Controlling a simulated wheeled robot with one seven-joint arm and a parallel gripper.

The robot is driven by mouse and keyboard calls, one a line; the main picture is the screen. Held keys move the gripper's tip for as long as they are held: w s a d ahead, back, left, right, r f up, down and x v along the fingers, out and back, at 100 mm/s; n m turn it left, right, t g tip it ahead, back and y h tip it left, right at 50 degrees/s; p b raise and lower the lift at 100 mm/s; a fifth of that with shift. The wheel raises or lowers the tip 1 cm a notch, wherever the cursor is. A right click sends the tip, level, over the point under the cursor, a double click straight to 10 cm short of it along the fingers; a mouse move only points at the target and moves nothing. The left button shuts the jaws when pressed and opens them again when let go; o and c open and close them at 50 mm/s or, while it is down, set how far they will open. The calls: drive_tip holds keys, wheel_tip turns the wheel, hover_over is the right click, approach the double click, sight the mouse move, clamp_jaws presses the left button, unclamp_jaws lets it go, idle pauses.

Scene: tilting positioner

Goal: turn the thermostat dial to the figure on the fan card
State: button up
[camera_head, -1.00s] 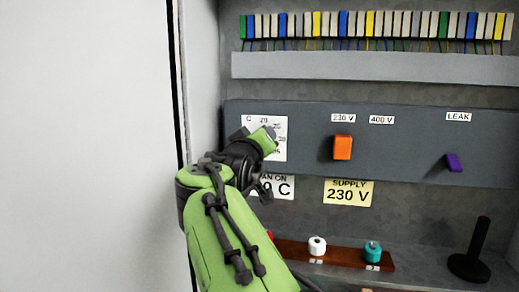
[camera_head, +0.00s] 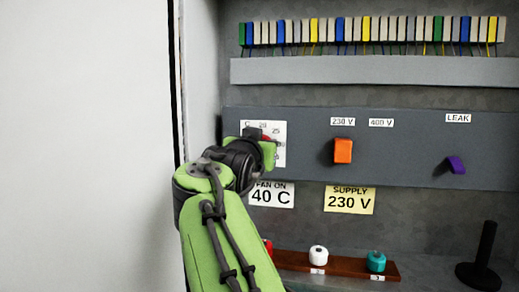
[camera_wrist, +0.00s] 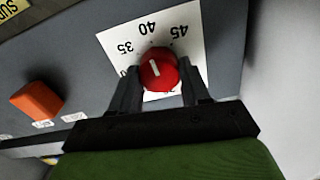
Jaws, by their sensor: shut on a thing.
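The thermostat dial is a red knob (camera_wrist: 158,70) with a white pointer line, on a white scale card (camera_wrist: 112,36). In the wrist view the pointer aims at or very near the 40, between 35 and 45. My gripper (camera_wrist: 160,87) is shut on the knob, one finger on each side. In the head view my gripper (camera_head: 264,150) covers most of the knob and part of the scale card (camera_head: 280,130). The fan card (camera_head: 271,195) below reads FAN ON 40 C, its top left corner partly covered by my wrist.
An orange switch knob (camera_head: 343,151) and a purple LEAK knob (camera_head: 456,165) are to the right on the grey panel (camera_head: 400,160). A yellow supply card (camera_head: 349,200) reads 230 V. A brown strip (camera_head: 343,265) bears capped pieces; a black post (camera_head: 485,250) stands right.

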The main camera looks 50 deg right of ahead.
drive_tip(key=shift+f+m, duration=0.15)
drive_tip(key=shift+m, duration=0.15)
drive_tip(key=o, duration=1.1)
drive_tip(key=shift+c, duration=0.2)
drive_tip(key=v, duration=1.5)
drive_tip(key=shift+s+a, duration=0.2)
drive_tip(key=shift+a, duration=0.15)
